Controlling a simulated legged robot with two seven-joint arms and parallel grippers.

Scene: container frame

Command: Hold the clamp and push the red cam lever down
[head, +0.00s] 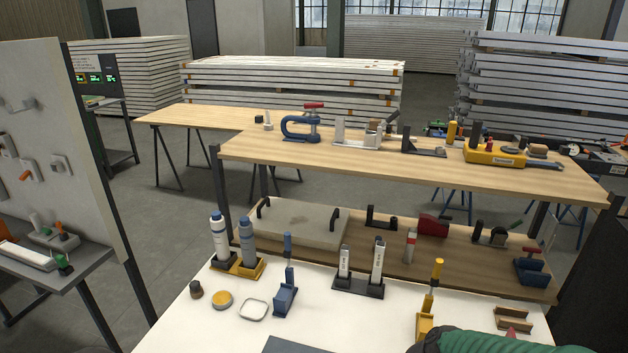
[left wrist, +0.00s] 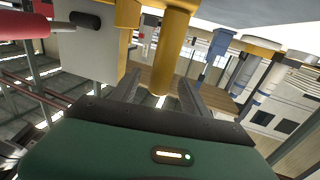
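A blue clamp (head: 300,130) with a red lever-like part (head: 314,105) on top stands on the upper wooden shelf in the head view. A yellow-handled tool (head: 437,275) stands upright at the right of the white table. The left wrist view shows my left gripper (left wrist: 160,98) with its two dark fingers apart. A yellow cylinder (left wrist: 174,45) shows between and beyond them; I cannot tell whether they touch it. A red cylinder (left wrist: 25,27) and a grey plate (left wrist: 85,50) are at upper left there.
The white table (head: 200,325) also holds bottles in a yellow rack (head: 235,265), a blue-handled tool (head: 286,295) and a dark holder with white pieces (head: 358,288). A grey slab (head: 300,222) lies on the lower shelf. A pegboard panel (head: 75,130) stands at left.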

